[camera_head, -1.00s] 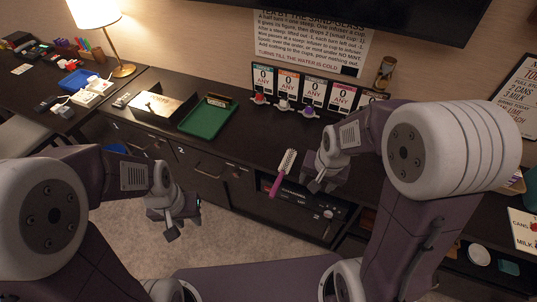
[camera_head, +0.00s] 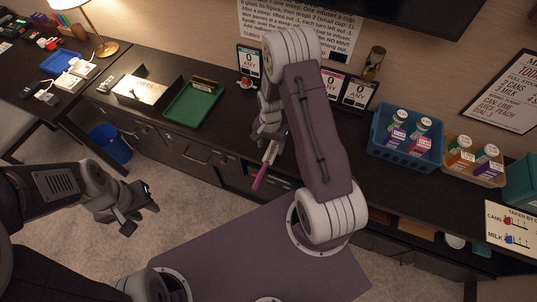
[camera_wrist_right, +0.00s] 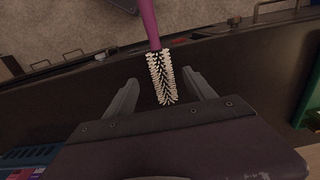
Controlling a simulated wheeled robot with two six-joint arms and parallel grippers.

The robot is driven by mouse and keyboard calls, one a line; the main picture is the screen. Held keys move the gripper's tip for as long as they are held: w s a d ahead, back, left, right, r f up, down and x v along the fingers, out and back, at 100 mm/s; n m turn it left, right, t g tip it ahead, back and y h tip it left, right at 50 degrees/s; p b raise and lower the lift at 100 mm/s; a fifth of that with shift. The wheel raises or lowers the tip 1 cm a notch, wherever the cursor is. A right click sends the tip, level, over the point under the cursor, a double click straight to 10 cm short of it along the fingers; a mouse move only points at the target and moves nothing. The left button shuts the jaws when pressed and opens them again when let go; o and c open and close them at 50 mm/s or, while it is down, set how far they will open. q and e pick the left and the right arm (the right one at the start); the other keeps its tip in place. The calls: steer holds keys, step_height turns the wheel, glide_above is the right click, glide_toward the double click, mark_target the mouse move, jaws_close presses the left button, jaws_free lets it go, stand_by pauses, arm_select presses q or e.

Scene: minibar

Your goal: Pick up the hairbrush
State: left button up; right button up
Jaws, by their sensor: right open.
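The hairbrush has a magenta handle (camera_head: 261,177) and pale bristles. It lies on the dark counter with its handle out past the front edge. My right gripper (camera_head: 268,128) is at the bristle end, and my right arm hides part of the scene behind it. In the right wrist view the bristle head (camera_wrist_right: 163,80) lies between the two open fingers, with a gap on each side, and the handle (camera_wrist_right: 149,22) points away. My left gripper (camera_head: 142,214) is open and empty, over the floor in front of the counter.
On the counter (camera_head: 335,150) stand a green tray (camera_head: 193,105) and a metal box (camera_head: 147,92) to the left. A blue crate of bottles (camera_head: 405,140) and a wooden crate (camera_head: 474,160) stand to the right. A blue bin (camera_head: 109,145) is on the floor.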

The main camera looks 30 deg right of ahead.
mark_target(271, 152)
steer(key=shift+w+d+f, duration=0.15)
steer(key=shift+w+f, duration=0.1)
steer(key=shift+f, duration=0.6)
step_height(271, 152, down, 4)
steer(key=shift+f+p, duration=0.1)
steer(key=shift+p, duration=0.35)
steer(key=shift+w+d+f, duration=0.15)
steer(key=shift+f, duration=0.3)
steer(key=shift+r, duration=0.1)
steer(key=c, duration=0.8)
arm_select(q)
steer(key=shift+w+d+r, duration=0.1)
steer(key=shift+r, duration=0.4)
arm_select(e)
jaws_close()
